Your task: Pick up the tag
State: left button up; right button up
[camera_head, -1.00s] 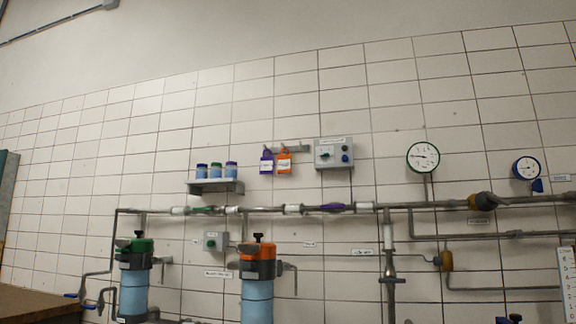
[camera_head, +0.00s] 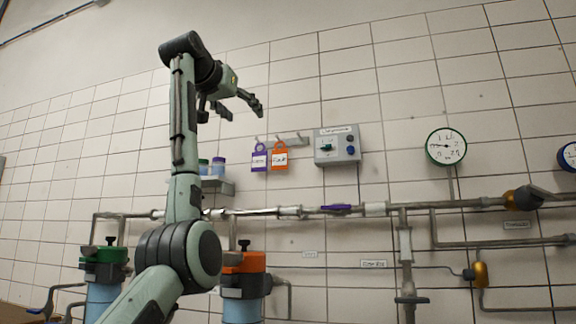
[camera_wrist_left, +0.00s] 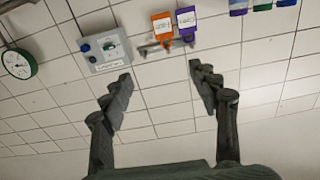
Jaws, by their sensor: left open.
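A purple tag (camera_head: 259,160) and an orange tag (camera_head: 279,157) hang side by side from a wall rack (camera_head: 292,141). In the left wrist view, which is upside down, the orange tag (camera_wrist_left: 162,27) and the purple tag (camera_wrist_left: 186,23) show beyond the fingertips. My left gripper (camera_head: 243,110) is open and empty. In the head view it appears above and slightly left of the tags, apart from them. Its two fingers (camera_wrist_left: 160,80) spread wide in the left wrist view. My right gripper is not in view.
A grey control box (camera_head: 337,147) is mounted right of the tags. A small shelf (camera_head: 217,186) with jars is to their left, partly behind my left arm. Pipes (camera_head: 290,212) run below. The wall above the tags is bare.

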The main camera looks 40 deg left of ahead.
aim_at(280, 157)
jog(key=i+j, duration=0.2)
jog(key=i, duration=0.2)
jog(key=i+j, duration=0.2)
jog(key=i, duration=0.2)
